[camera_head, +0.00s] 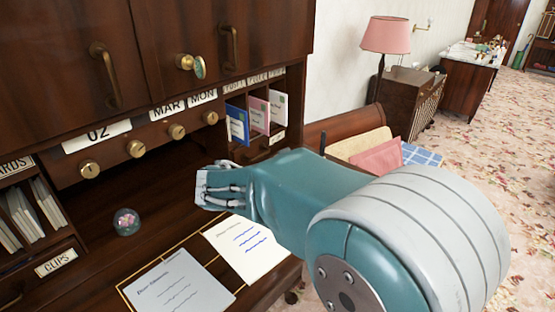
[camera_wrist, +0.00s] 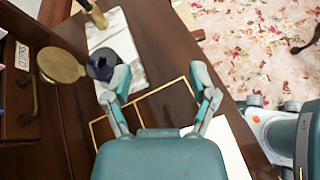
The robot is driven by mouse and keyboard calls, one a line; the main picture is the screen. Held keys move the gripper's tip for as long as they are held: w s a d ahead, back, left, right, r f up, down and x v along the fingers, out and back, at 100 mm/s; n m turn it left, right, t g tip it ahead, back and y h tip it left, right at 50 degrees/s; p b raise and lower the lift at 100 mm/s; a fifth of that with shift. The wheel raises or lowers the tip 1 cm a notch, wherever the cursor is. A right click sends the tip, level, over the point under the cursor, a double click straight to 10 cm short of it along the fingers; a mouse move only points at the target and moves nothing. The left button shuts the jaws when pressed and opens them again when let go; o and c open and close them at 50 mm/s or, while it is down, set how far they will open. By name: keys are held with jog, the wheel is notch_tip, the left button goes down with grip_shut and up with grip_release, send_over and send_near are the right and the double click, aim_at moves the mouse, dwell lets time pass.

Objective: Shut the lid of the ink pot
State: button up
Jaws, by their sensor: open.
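The ink pot (camera_wrist: 103,62) is a dark, round pot on a white-and-grey marble stand (camera_wrist: 122,45) at upper left in the wrist view. A round brass disc (camera_wrist: 61,65), seemingly its lid, stands to the left of the pot, swung away from its mouth; the hinge is not clear. My gripper (camera_wrist: 160,82) is open and empty, over the desk to the right of the pot. Its left finger is close to the pot; I cannot tell whether they touch. In the head view my gripper (camera_head: 213,187) reaches across the desk, and the pot is not visible.
The desk has a grey sheet (camera_head: 180,285) and a white letter (camera_head: 245,248) on it. A glass paperweight (camera_head: 126,221) sits at left. Pigeonholes with cards (camera_head: 258,112) and brass-knobbed drawers line the back. A brass post (camera_wrist: 96,15) stands on the marble.

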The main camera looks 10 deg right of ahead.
jog(key=w+a+n+t+h, duration=0.1)
jog(key=w+a+n, duration=0.1)
jog(key=w+a, duration=0.1)
jog(key=w+a+f+n+t+h, duration=0.1)
jog(key=w+a+n+t, duration=0.1)
jog(key=w+a+n, duration=0.1)
jog(key=w+a+n+t+h, duration=0.1)
jog(key=w+a+n+t, duration=0.1)
jog(key=w+a+n, duration=0.1)
jog(key=shift+a+f, duration=0.25)
jog(key=shift+a, duration=0.1)
jog(key=shift+w, duration=0.2)
jog(key=x, duration=1)
jog(key=shift+w+d+r, duration=0.1)
jog(key=shift+w+d, duration=0.1)
jog(key=shift+d, duration=0.05)
jog(key=c, duration=1)
